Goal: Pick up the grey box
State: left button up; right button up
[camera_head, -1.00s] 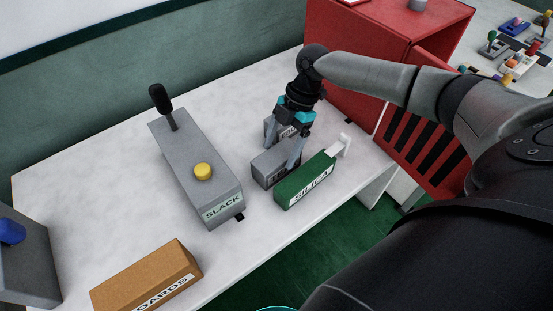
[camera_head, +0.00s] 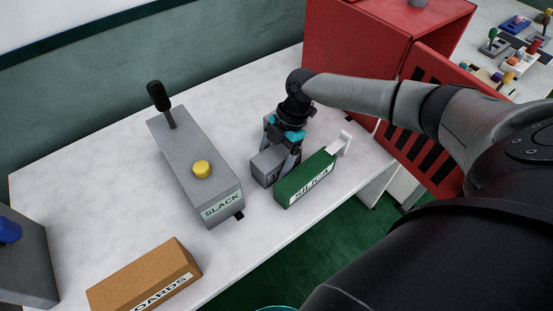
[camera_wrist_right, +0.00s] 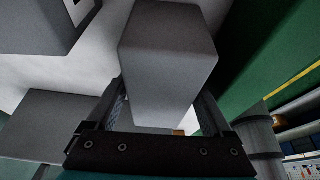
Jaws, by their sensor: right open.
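A grey box (camera_head: 265,166) stands on the white table just left of the green SILICA box (camera_head: 306,182). My right gripper (camera_head: 281,160) points down over it with its fingers apart and lowered around its sides. In the right wrist view the grey box (camera_wrist_right: 168,60) lies between the two open fingers; whether they touch it cannot be told. My left gripper is not in view.
A grey SLACK unit (camera_head: 190,165) with a yellow button and black handle stands to the left. A brown box (camera_head: 145,277) is at the front left. A red cabinet (camera_head: 355,50) with an open slotted door (camera_head: 425,130) stands behind right.

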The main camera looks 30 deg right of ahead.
jog(key=shift+f, duration=0.25)
jog(key=shift+c, duration=0.3)
grip_shut()
dwell(0.5)
